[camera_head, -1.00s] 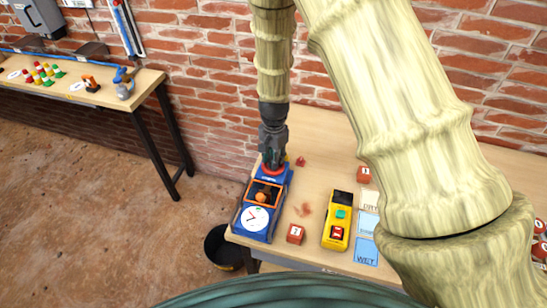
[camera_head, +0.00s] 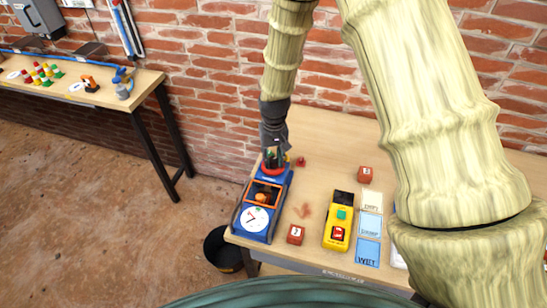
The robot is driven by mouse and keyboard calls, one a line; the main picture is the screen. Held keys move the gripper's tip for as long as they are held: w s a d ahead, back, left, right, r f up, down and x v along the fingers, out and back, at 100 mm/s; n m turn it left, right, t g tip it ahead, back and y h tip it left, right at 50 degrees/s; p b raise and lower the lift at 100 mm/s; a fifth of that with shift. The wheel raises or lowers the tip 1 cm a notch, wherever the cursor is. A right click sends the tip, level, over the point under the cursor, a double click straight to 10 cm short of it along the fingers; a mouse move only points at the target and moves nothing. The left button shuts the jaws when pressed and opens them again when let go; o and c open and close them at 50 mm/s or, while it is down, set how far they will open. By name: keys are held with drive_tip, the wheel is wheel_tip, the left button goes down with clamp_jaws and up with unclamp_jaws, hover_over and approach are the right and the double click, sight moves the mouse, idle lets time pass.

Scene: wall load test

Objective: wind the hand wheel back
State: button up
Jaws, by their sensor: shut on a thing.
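The blue test device (camera_head: 257,222) stands at the left end of the wooden table. It has a round white dial (camera_head: 254,219) with a dark pointer and an orange-framed window above the dial. The red hand wheel (camera_head: 272,171) sits at the device's far end. My gripper (camera_head: 273,163) points down from above and is shut on the hand wheel. The fingers and the arm hide part of the wheel and the grip is small in view.
A yellow meter (camera_head: 339,222) and a small red block (camera_head: 295,234) stand right of the device. Cards, including a blue one marked WET (camera_head: 368,252), lie further right. A black bucket (camera_head: 222,250) is on the floor. The brick wall is close behind.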

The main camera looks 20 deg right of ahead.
sight(274, 159)
drive_tip(key=n, duration=0.6)
idle(0.6)
drive_tip(key=o, duration=1.1)
drive_tip(key=shift+c, duration=0.2)
wheel_tip(274, 159, up, 12)
drive_tip(key=shift+d, duration=0.1)
